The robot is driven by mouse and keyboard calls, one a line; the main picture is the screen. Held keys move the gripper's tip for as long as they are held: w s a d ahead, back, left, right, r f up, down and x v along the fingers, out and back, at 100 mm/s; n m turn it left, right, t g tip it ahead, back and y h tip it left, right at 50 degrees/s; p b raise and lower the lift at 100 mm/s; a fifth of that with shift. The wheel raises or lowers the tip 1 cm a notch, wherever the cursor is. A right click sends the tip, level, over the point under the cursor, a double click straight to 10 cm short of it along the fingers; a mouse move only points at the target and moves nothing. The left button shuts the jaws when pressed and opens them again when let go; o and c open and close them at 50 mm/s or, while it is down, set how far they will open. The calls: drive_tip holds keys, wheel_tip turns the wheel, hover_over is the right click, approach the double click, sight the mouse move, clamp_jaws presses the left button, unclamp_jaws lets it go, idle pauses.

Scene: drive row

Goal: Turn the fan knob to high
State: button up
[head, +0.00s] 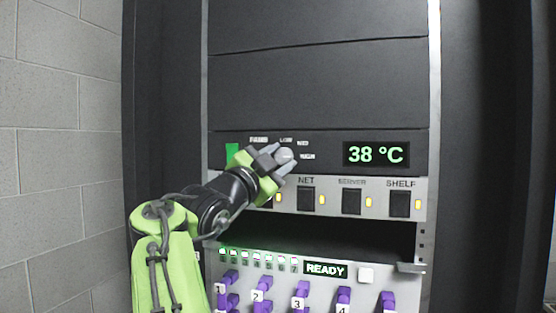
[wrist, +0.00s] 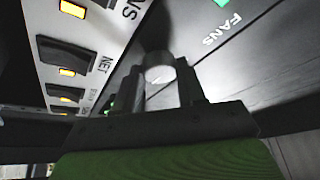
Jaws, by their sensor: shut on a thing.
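The fan knob (head: 285,156) is a round light-grey dial on the dark fan panel in the head view. The marks LOW, MED and HIGH stand around its upper right side. My gripper (head: 278,160) is at the knob, its two fingers on either side of it. In the wrist view the knob (wrist: 160,75) sits between the fingers of my gripper (wrist: 163,88), which is shut on it. A light line shows on the knob's face in the wrist view. I cannot tell for sure which mark the knob points to.
A display (head: 376,154) right of the knob reads 38 °C. Below is a grey strip with rocker switches (head: 351,201) and amber lights. Lower down are a READY display (head: 325,269) and a row of purple handles (head: 298,296). A block wall (head: 60,130) stands at left.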

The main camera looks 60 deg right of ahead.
drive_tip(key=o, duration=1.1)
drive_tip(key=shift+c, duration=0.2)
drive_tip(key=b+v, duration=0.7)
drive_tip(key=v, duration=0.8)
drive_tip(key=shift+a, duration=0.35)
drive_tip(key=shift+f, duration=0.1)
